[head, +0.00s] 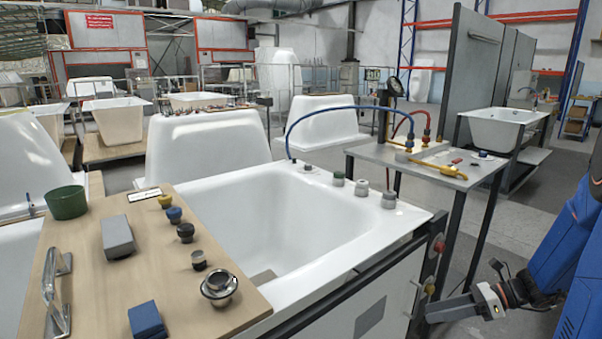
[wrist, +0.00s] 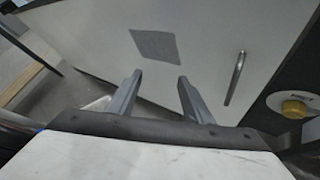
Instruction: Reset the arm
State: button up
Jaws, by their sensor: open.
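My gripper (wrist: 157,88) is open and empty. In the wrist view its two grey fingers stand apart in front of a white cabinet panel. In the head view my gripper (head: 430,312) is at the lower right, beside the front corner of the tub stand and low by its side knobs. My blue arm reaches in from the right edge. No object is between the fingers.
The white bathtub (head: 290,215) carries a wooden board (head: 95,245) with a green bowl (head: 67,202) and several knobs. A metal table (head: 425,165) with hoses stands behind. A red knob (head: 439,246) and a yellow knob (wrist: 293,108) are close to my gripper. Open floor lies at right.

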jog(key=s+a+r+n+h, duration=0.2)
jog(key=s+r+n+h, duration=0.2)
jog(key=s+n, duration=0.2)
jog(key=s+a+r+n+t+h, duration=0.1)
jog(key=s+a+r+n+h, duration=0.2)
jog(key=s+n, duration=0.4)
jog(key=s+a+r+n+t+h, duration=0.1)
jog(key=s+r+n+h, duration=0.4)
jog(key=n, duration=0.7)
jog(key=shift+s+a+r+n, duration=0.35)
jog(key=shift+s+a, duration=0.3)
jog(key=shift+s, duration=0.35)
